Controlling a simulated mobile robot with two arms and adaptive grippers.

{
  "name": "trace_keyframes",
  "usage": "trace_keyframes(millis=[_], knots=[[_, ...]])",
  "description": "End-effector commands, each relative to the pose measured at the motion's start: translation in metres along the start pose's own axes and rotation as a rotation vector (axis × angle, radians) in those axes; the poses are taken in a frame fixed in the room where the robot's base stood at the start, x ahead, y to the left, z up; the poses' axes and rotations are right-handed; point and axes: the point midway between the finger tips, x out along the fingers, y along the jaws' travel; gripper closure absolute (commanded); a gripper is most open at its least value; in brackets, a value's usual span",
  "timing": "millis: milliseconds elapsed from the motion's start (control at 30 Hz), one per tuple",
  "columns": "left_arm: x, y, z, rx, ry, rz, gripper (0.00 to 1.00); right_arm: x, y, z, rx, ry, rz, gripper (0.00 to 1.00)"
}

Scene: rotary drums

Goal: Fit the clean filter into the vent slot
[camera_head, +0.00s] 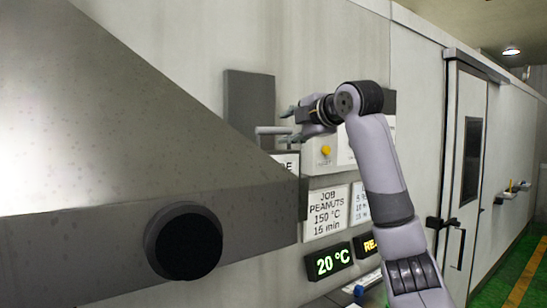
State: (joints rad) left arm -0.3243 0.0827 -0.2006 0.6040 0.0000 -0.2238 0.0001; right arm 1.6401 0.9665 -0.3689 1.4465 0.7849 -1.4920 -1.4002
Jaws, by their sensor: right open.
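My right gripper (303,122) is open beside the wall, its fingers pointing left. A dark grey rectangular panel (248,100) stands on the wall just left of it; I cannot tell whether this is the filter or the vent slot. A light grey rod-like piece (270,130) sits in front of the panel's lower right, close to the fingertips; contact is unclear. I see nothing held in the right gripper. My left gripper is not in view.
A large metal hood (110,110) with a round black knob (184,241) fills the left. Below my right gripper are a control box with a yellow button (325,150), a job sign (327,212) and a green display (329,262). A door (466,150) stands at right.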

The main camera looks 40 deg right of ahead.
Motion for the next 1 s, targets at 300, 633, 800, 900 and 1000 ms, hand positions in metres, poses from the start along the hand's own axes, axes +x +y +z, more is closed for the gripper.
trace_keyframes(millis=[300, 633, 800, 900, 1000], knots=[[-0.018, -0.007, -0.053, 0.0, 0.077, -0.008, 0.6, 0.027, 0.003, -0.001, 0.0, 0.001, -0.003, 0.59], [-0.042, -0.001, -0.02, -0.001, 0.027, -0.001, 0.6, 0.067, 0.001, -0.002, 0.001, 0.0, -0.001, 0.59], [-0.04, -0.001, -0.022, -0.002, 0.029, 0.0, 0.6, 0.069, -0.001, -0.002, 0.001, 0.0, 0.002, 0.59], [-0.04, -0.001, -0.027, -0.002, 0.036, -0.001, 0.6, 0.069, -0.001, -0.002, 0.001, 0.0, 0.002, 0.61], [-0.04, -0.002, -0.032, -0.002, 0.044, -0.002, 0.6, 0.068, 0.0, -0.002, 0.001, 0.0, 0.002, 0.67]])
